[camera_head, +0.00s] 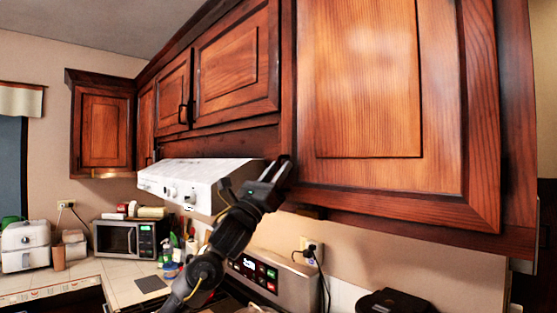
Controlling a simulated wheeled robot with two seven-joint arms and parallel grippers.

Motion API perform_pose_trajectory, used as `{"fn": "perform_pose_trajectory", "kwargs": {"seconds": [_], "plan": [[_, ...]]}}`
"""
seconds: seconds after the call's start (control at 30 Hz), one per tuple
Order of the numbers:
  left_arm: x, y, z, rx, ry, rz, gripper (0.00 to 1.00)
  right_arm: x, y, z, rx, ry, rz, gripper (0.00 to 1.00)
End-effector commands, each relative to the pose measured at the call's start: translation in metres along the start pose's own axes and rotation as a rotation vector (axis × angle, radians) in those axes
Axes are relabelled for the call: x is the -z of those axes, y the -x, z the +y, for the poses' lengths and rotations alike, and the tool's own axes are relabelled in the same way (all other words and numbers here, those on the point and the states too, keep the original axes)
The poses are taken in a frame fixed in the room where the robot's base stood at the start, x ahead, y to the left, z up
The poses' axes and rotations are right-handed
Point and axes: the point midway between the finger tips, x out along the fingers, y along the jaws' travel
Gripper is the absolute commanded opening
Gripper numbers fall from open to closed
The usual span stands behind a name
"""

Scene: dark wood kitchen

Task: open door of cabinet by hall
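The large wooden cabinet door (368,80) fills the upper right of the head view. It looks shut, and no handle shows on its visible face. My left gripper (281,162) is raised to the door's lower left corner, beside the range hood. Its two fingers point up and look apart. I cannot tell whether they touch the door's edge, and the gripper hides part of that corner. My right gripper is not in view.
A white range hood (175,178) juts out left of my gripper. Smaller wall cabinets (236,66) continue left, with a dark handle (183,113). Below are a stove panel (262,273), a microwave (131,238) and a cluttered counter.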

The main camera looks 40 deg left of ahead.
Motion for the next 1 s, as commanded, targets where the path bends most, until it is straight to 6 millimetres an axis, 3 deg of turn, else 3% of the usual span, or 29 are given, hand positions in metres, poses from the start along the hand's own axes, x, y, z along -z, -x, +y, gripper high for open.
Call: {"fn": "perform_pose_trajectory", "kwargs": {"seconds": [0.37,0.6,1.0], "plan": [[0.0005,-0.0047,-0.0001,0.001,0.000,0.000,0.30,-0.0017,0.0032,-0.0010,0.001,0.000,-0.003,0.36],[0.0003,-0.0045,0.0002,0.000,0.000,0.000,0.00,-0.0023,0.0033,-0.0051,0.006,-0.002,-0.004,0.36],[0.0004,-0.0034,-0.0032,-0.003,-0.003,0.000,0.00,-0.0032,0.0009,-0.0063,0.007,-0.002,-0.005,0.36]]}}
